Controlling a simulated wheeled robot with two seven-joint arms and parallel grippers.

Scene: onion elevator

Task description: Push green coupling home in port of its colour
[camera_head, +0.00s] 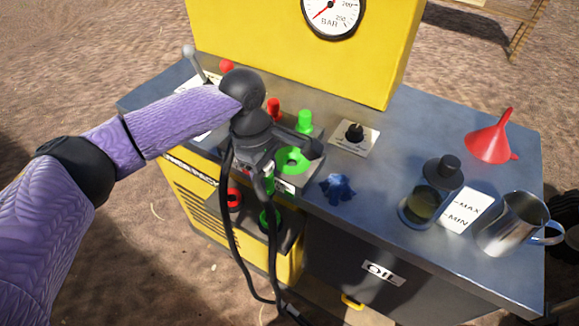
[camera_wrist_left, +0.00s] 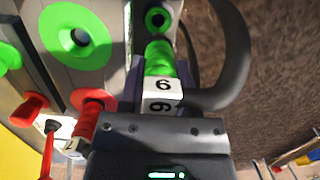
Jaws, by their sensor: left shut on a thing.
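My left gripper (camera_head: 262,168) is at the front edge of the machine's top. It is shut on the green coupling (camera_wrist_left: 160,58), which has a white tag reading 6 or 9 (camera_wrist_left: 162,88) and a black hose (camera_wrist_left: 232,60). In the head view only a little of the coupling (camera_head: 268,182) shows. A green-ringed port (camera_head: 270,219) is on the front shelf below the gripper. In the wrist view a dark hole with a green ring (camera_wrist_left: 157,18) lies just beyond the coupling's far end. The coupling appears apart from it. My right gripper is not in view.
A larger green ring (camera_head: 293,160) lies on the top beside the gripper. A red port (camera_head: 234,199) is left of the green one. Black hoses hang in front. A blue knob (camera_head: 337,187), sight glass (camera_head: 428,200), metal jug (camera_head: 510,225) and red funnel (camera_head: 490,140) stand to the right.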

